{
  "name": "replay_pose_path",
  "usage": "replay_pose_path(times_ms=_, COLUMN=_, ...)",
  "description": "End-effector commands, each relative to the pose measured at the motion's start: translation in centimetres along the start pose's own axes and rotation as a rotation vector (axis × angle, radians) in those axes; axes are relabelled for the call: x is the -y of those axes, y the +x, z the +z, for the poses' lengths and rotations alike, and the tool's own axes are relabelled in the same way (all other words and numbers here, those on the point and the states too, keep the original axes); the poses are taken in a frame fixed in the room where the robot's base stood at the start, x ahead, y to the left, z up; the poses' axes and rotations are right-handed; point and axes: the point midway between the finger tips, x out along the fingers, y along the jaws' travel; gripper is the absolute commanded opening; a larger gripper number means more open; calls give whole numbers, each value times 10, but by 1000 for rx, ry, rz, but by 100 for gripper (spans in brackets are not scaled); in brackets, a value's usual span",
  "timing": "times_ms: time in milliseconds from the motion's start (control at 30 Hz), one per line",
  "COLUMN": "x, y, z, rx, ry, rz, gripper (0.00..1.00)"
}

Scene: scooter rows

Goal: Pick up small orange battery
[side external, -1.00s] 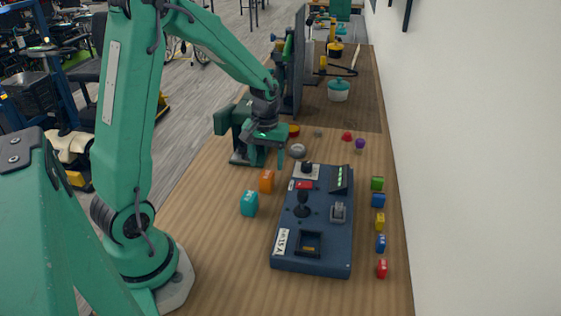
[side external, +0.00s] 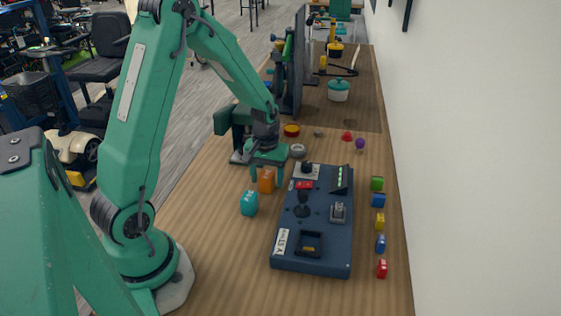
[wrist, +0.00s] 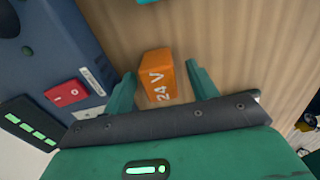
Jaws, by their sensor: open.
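The small orange battery (side external: 267,180) stands on the wooden table, left of the blue control panel. In the wrist view the orange battery (wrist: 157,75) shows "24 V" on its side and lies between the two fingers. My gripper (side external: 267,182) is at the orange battery, pointing down, and in the wrist view my gripper (wrist: 160,82) is open with a finger on each side of it. Gaps show between the fingers and the battery, so it is not clamped. The side view partly hides the battery's top behind my gripper.
A teal battery (side external: 249,203) stands just in front of the orange one. The blue control panel (side external: 290,255) with joystick and switches is close on the right. Several small coloured blocks (side external: 378,200) line the table's right side. Bare table lies at the front left.

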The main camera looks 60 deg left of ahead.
Motion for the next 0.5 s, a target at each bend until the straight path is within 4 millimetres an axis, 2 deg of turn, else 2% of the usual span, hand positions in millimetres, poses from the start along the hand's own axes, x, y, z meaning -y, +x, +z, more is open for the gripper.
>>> replay_pose_path(times_ms=200, x=0, y=15, z=0, rx=0, ry=0, rz=0, gripper=58)
replay_pose_path(times_ms=500, x=0, y=16, z=0, rx=0, ry=0, rz=0, gripper=58)
